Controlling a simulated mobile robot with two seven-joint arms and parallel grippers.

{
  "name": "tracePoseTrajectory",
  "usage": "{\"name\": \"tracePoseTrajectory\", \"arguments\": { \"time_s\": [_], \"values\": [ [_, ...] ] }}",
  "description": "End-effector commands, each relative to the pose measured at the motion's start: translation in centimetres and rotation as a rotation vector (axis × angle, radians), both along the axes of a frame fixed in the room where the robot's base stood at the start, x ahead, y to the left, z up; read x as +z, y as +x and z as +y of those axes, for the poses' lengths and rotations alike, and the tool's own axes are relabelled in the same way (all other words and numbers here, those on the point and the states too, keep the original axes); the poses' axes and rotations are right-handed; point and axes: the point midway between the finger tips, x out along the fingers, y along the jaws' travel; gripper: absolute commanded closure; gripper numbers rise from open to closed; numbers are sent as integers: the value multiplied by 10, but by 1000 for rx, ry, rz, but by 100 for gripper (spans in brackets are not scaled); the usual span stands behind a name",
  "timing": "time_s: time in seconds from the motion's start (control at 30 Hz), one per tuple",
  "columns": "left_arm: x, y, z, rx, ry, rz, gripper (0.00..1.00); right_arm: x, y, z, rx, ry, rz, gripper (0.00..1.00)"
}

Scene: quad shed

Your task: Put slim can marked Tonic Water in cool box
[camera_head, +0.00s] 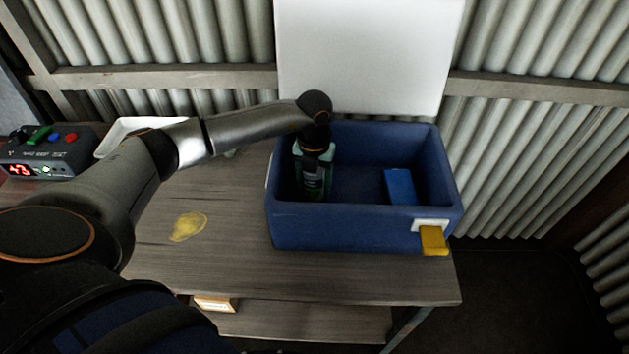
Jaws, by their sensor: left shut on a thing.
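The cool box (350,232) is a blue open tub on the right part of the wooden table, with a yellow latch (433,240) on its front right. Its white lid (370,55) stands raised behind it. My left arm reaches in from the left, and its gripper (313,160) points down inside the left end of the box. The gripper is shut on a dark green slim thing (312,182), partly hidden by the fingers. I cannot read any marking on it or tell whether it touches the box floor. My right gripper is not in view.
A blue block (399,186) lies in the right part of the box. A grey device with a red display (45,155) and a white tray (125,133) are at the left. A yellow stain (187,226) marks the table. A small box (215,304) sits on the lower shelf.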

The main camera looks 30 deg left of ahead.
Motion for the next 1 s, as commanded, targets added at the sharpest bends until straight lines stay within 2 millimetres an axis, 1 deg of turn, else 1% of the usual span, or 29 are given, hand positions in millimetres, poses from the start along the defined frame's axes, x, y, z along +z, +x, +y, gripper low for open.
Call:
{"name": "tracePoseTrajectory", "arguments": {
  "time_s": [0.17, 0.27, 0.3, 0.53, 0.57, 0.83, 0.93, 1.0],
  "values": [
    [1, 1, 0, -1, -1, -3, 100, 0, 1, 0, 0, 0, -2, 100],
    [-2, 1, 0, -1, -1, -3, 100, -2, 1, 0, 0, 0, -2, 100],
    [-3, 1, 0, -1, -1, -1, 34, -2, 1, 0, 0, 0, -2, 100],
    [-1, 0, 0, -1, -1, -1, 8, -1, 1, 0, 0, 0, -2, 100],
    [-1, 1, 0, -1, -1, -1, 5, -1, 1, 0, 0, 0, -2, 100],
    [1, 1, 0, -1, -1, -1, 5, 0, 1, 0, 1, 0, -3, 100],
    [7, 1, 0, -1, 0, -3, 5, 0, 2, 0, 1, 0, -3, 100],
    [18, 2, 0, -1, 0, -6, 5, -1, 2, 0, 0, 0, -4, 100]
  ]
}}
